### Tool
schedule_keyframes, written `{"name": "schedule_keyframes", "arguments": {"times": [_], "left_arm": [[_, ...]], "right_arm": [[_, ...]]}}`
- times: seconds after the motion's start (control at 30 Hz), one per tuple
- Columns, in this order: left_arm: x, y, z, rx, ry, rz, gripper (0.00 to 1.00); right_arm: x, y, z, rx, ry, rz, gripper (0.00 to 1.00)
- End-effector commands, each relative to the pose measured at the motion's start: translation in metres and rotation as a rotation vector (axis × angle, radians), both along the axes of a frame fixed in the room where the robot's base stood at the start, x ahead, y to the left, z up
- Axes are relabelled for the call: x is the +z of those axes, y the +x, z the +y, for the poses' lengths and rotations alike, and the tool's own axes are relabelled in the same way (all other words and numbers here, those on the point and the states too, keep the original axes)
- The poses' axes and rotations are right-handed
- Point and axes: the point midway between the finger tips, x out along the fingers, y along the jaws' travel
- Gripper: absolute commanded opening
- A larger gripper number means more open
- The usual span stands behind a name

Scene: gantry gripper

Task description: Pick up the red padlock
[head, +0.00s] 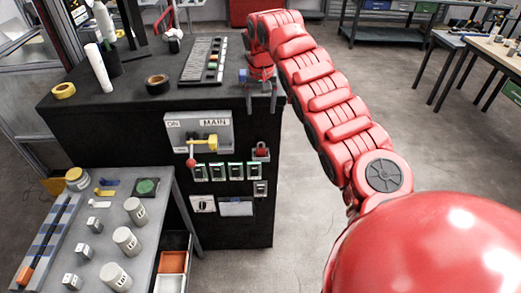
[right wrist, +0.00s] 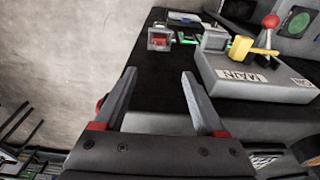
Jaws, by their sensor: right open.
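The red padlock (head: 261,151) is at the upper right of the black cabinet's front panel, right of the MAIN switch box, in the head view. In the right wrist view the red padlock (right wrist: 158,40) shows small, with a grey surround, beyond the fingertips. My right gripper (head: 262,106) points down in front of the cabinet, above the padlock and apart from it. In the right wrist view its two fingers (right wrist: 159,74) are spread with nothing between them. My left gripper is not in view.
The grey MAIN box (head: 199,131) has a yellow handle and a red-knobbed lever beside the padlock. Several green-lit switches (head: 218,171) sit below it. The cabinet top (head: 130,108) holds tape rolls and a control strip. A grey table (head: 95,220) with jars stands at lower left.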

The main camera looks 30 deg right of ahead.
Motion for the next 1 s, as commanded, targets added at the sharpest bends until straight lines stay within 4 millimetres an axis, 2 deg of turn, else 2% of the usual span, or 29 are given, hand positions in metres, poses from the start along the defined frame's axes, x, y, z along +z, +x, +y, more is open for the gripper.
{"name": "schedule_keyframes", "arguments": {"times": [0.03,0.2,0.4,0.67,0.83,1.0], "left_arm": [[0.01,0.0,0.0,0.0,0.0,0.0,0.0],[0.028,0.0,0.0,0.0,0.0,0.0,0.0],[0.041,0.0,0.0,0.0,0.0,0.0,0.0],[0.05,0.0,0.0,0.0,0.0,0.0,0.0],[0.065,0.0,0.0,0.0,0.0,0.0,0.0],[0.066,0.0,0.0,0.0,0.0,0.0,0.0]], "right_arm": [[-0.007,-0.001,-0.002,-0.003,0.004,0.006,0.72],[-0.046,0.005,-0.004,-0.001,0.004,0.004,0.72],[-0.086,0.012,-0.005,0.0,0.005,0.002,0.72],[-0.105,0.015,-0.008,0.002,0.004,-0.001,0.72],[-0.127,0.018,-0.01,0.003,0.005,-0.001,0.72],[-0.145,0.022,-0.013,0.001,0.002,-0.007,0.72]]}}
